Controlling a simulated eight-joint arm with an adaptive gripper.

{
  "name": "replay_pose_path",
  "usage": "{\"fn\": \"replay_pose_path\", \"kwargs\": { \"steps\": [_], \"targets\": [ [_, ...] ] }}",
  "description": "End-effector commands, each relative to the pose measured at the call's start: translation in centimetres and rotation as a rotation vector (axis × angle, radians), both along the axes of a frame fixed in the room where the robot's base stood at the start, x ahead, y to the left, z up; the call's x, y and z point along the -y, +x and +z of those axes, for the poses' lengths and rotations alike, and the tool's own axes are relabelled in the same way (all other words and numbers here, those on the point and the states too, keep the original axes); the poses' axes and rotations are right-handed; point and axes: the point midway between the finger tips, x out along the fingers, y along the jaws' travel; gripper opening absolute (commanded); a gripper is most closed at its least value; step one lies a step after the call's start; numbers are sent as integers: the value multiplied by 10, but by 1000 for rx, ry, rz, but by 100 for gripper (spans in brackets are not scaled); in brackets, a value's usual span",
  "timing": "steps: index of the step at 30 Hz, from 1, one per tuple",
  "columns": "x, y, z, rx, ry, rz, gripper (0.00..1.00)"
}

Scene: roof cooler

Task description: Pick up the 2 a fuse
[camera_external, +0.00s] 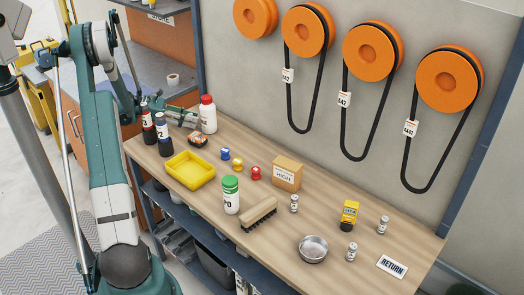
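Three small pale cylinders with dark printed labels look like fuses. One fuse (294,203) stands in front of the cardboard box, another (383,225) stands to the right of the yellow block, and a third (351,252) stands near the metal bowl. Their labels are too small to read, so I cannot tell which is the 2 A one. My gripper (186,115) is at the far left end of the bench, close to the white bottle with the red cap and well away from all three cylinders. Its fingers are too small and partly hidden to judge.
A metal bowl (313,249), yellow block (348,215), brush (258,214), green-capped bottle (231,194), cardboard box (287,174) and yellow tray (189,171) stand on the bench. A RETURN card (392,267) lies at the right. Orange reels with black belts hang on the wall behind.

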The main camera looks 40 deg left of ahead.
Motion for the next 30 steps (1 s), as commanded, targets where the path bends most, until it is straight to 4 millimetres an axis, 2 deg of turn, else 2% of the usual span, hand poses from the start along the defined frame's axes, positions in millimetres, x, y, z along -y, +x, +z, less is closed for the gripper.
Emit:
{"fn": "replay_pose_path", "kwargs": {
  "steps": [1,6,20,26,30],
  "targets": [
    [0,0,0,0,0,0,23],
    [0,0,0,0,0,0,2],
    [0,0,5,0,0,0,2],
    [0,0,24,0,0,0,2],
    [0,0,45,0,0,0,2]
  ]
}}
